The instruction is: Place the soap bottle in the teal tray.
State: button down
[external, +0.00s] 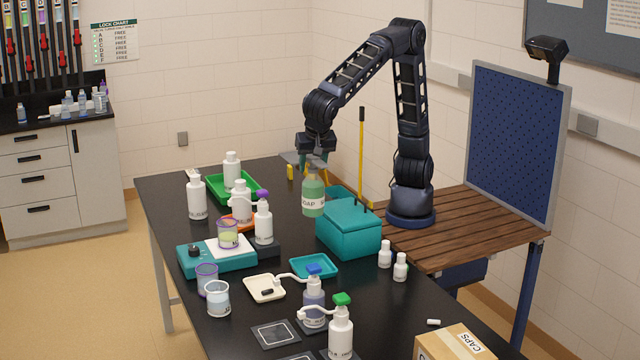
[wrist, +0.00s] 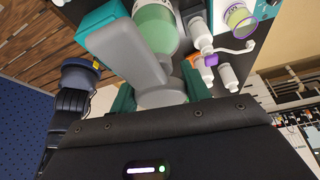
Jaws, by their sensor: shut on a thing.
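The soap bottle (external: 313,195) has a green body, a white label reading "SOAP" and a grey pump top. My gripper (external: 314,163) is shut on its top and holds it upright, apparently above the table behind the teal box. In the wrist view the green bottle (wrist: 155,26) and its grey top lie between the green fingers of my gripper (wrist: 160,95). The small teal tray (external: 313,277) lies empty on the black table, in front of the teal box and nearer the camera than the bottle.
The lidded teal box (external: 348,238) stands between the bottle and my arm base. A green tray (external: 212,187) and several white bottles stand to the left. A teal scale-like device (external: 215,262) and pump bottles (external: 314,300) stand near the small tray. A cream tray (external: 264,289) lies beside it.

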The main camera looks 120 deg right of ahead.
jog(key=shift+d+f, duration=0.2)
jog(key=shift+f, duration=0.05)
notch_tip(320, 180, down, 19)
jog(key=shift+f, duration=0.2)
dwell(0.4)
jog(key=shift+f, duration=0.15)
jog(key=c, duration=0.7)
grip_release()
